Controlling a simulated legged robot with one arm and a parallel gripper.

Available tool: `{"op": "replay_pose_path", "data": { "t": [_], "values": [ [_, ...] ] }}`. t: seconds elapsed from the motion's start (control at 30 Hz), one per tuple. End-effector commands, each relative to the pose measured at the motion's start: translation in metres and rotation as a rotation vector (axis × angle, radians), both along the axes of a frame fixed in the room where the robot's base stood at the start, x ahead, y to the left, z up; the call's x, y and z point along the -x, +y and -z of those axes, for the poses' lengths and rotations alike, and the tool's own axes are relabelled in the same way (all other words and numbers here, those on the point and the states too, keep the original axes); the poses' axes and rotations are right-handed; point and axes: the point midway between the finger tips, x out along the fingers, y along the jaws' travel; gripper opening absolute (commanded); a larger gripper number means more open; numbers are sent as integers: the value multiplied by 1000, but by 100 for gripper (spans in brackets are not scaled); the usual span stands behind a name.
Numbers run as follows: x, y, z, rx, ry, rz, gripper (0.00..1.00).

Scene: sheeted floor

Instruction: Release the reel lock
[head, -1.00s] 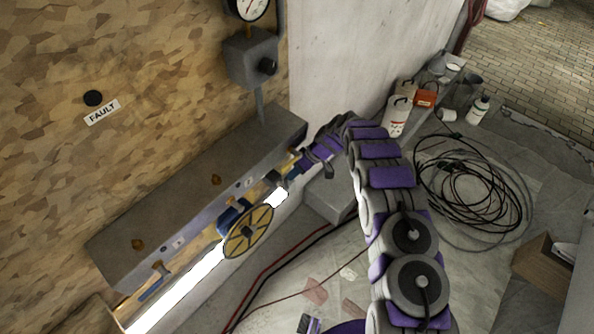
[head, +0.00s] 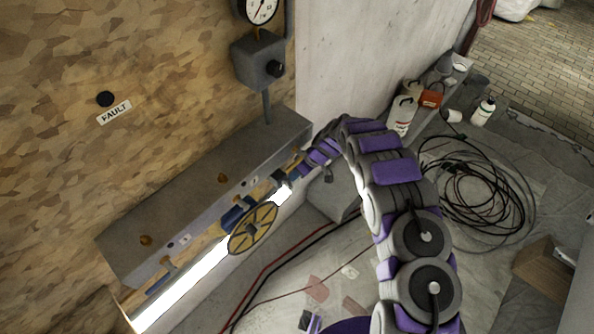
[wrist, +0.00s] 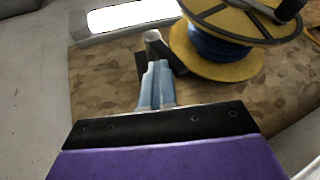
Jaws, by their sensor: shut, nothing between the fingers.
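The reel (head: 253,228), yellow and spoked, is mounted on the front of the grey wall unit. In the wrist view, its yellow flanges (wrist: 235,68) with dark blue winding between them are at the upper right. My gripper (wrist: 156,72) is shut, with its blue-grey fingers pointing up the picture. A small pale, round-topped peg with dark parts beside it (wrist: 152,37) is just beyond the fingertips, left of the reel; I cannot tell if they touch, or if it is the reel lock. In the head view my gripper (head: 283,187) is beside the reel's upper right, small and partly hidden.
The grey housing (head: 200,200) overhangs the reel, and a bright light strip (head: 180,288) runs beneath it. A gauge (head: 260,8) and grey knob box (head: 258,60) are above. Red and black cables (head: 275,270) cross the sheeted floor. A black cable coil (head: 475,190) lies at right.

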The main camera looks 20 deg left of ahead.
Motion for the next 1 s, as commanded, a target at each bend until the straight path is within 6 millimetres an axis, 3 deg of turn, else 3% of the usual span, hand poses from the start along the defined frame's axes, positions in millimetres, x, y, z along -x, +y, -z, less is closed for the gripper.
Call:
{"op": "replay_pose_path", "data": {
  "t": [0.4,0.57,1.0],
  "values": [
    [3,2,-1,-2,4,-1,0],
    [-1,-4,-13,-1,3,1,0],
    [-33,-87,-11,-2,3,5,0]
  ]
}}
